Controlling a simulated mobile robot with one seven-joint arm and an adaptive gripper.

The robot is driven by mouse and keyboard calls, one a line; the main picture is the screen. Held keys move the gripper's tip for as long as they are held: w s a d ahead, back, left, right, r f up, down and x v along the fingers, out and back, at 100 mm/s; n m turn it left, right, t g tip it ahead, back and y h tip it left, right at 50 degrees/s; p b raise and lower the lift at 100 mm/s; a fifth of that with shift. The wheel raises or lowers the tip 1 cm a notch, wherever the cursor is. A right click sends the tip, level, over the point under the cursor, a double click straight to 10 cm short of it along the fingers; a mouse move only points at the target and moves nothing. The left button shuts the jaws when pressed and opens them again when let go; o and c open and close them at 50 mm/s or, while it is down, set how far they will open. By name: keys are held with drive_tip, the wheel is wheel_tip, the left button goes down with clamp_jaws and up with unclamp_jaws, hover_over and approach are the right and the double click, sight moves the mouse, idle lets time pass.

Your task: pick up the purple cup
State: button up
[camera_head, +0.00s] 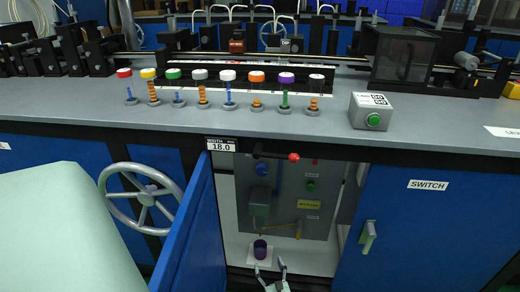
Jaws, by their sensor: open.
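My gripper (270,270) shows at the bottom edge of the head view. Its two fingers are apart, with nothing visible between them. I cannot tell the exact distance between the fingertips and the cup. The rest of the arm is out of view.
The blue cabinet door (190,235) stands open at left. A closed blue door (425,230) is at right. A handwheel (143,198) and pale green surface (70,230) lie left.

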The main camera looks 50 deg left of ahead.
sight(262, 252)
drive_tip(key=b+x, duration=0.4)
drive_tip(key=shift+a+f, duration=0.15)
drive_tip(key=shift+f, duration=0.1)
drive_tip(key=shift+w+a+r, duration=0.15)
drive_tip(key=shift+w+a, duration=0.1)
drive_tip(key=shift+a, duration=0.15)
drive_tip(key=b+x, duration=0.4)
drive_tip(key=b, duration=0.1)
drive_tip(key=shift+s+a+f, duration=0.25)
drive_tip(key=shift+a, duration=0.1)
drive_tip(key=shift+w+a+r+b, duration=0.2)
drive_tip(key=shift+a+b, duration=0.1)
drive_tip(key=shift+c, duration=0.4)
drive_tip(key=c, duration=1.2)
